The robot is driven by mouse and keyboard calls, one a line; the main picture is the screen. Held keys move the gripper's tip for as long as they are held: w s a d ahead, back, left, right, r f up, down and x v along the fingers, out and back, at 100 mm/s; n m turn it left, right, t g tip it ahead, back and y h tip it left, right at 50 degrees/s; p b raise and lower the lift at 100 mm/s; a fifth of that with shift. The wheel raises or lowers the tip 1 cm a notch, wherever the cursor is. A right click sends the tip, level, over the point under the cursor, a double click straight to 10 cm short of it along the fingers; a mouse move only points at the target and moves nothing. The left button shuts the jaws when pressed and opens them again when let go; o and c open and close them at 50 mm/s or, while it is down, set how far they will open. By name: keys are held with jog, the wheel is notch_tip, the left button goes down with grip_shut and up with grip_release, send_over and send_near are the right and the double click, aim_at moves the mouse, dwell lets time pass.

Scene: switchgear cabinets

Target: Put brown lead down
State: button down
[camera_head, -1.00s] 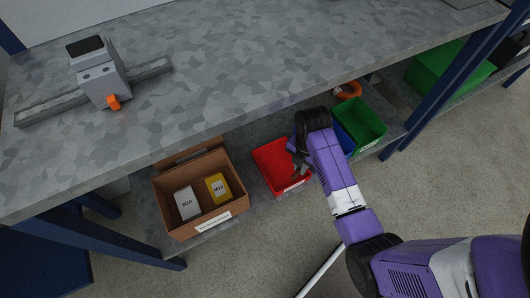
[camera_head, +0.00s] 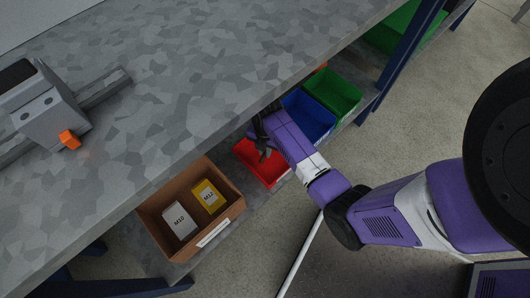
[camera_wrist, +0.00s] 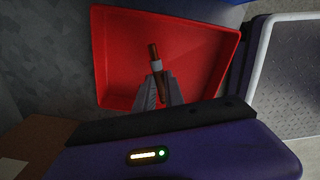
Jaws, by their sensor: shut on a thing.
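The brown lead (camera_wrist: 153,52) shows in the wrist view as a short brown rod with a pale band, gripped between the fingertips. My gripper (camera_wrist: 158,88) is shut on it. The lead and fingertips are over the inside of the red bin (camera_wrist: 205,45), which otherwise looks empty. Whether the lead touches the bin floor I cannot tell. In the head view my gripper (camera_head: 262,150) is at the red bin (camera_head: 270,175), under the workbench edge. The lead cannot be made out there.
A blue bin (camera_head: 308,115) and a green bin (camera_head: 335,92) stand to the right on the lower shelf. A cardboard box (camera_head: 222,215) with M10 and M12 boxes is at left. The workbench top (camera_head: 200,75) overhangs. A grey device (camera_head: 45,110) sits on it.

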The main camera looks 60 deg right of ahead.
jog(key=shift+f+b, duration=0.4)
jog(key=shift+f, duration=0.95)
jog(key=shift+f, duration=0.2)
jog(key=c, duration=1.4)
grip_release()
jog(key=shift+c, duration=0.2)
notch_tip(320, 180, up, 12)
jog(key=p, duration=0.4)
jog(key=shift+r+p, duration=0.2)
jog(key=shift+p, duration=0.15)
